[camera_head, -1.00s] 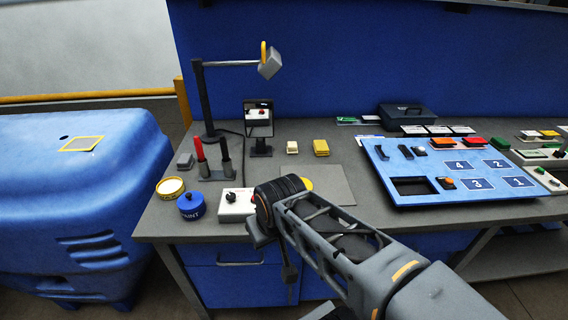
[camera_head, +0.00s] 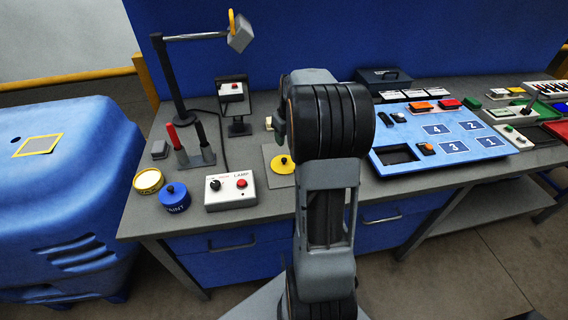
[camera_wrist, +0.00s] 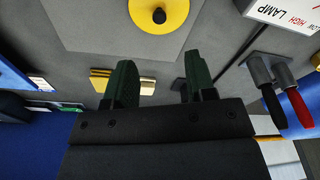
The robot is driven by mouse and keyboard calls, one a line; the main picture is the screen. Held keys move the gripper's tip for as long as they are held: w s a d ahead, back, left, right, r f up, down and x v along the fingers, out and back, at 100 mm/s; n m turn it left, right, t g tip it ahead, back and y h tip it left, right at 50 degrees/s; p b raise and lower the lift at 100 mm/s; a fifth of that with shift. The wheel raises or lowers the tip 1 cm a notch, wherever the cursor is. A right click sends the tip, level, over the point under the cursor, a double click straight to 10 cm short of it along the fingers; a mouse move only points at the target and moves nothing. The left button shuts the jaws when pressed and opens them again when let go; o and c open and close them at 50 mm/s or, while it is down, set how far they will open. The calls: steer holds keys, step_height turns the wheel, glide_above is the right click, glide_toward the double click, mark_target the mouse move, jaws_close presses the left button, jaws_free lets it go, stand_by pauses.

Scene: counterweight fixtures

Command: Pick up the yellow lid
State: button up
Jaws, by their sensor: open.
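The yellow lid (camera_head: 283,164) is a round disc with a black knob at its centre. It lies flat on a grey mat (camera_head: 273,181) on the workbench. In the wrist view the lid (camera_wrist: 180,17) is at the top edge, partly cut off, beyond my fingertips. My gripper (camera_wrist: 160,76) is open with nothing between its two dark green fingers, above the bench and apart from the lid.
The lamp control box (camera_head: 235,189) stands left of the lid, beside the blue paint pot (camera_head: 174,197) and a yellow-rimmed tin (camera_head: 148,181). A holder (camera_head: 193,156) carries red and black handles. A blue numbered panel (camera_head: 450,165) lies right. Yellow blocks (camera_wrist: 99,78) show behind my fingers.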

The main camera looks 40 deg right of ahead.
glide_above(284, 159)
steer(key=s, duration=0.1)
step_height(284, 159, down, 6)
steer(key=shift+f, duration=0.2)
steer(key=shift+w+f+p, duration=0.25)
steer(key=shift+f+p, duration=0.25)
steer(key=shift+f, duration=0.8)
steer(key=shift+w+f+p, duration=0.25)
steer(key=shift+f+p, duration=0.2)
steer(key=shift+f, duration=0.85)
steer(key=shift+c, duration=0.5)
jaws_close()
steer(key=shift+r, duration=0.1)
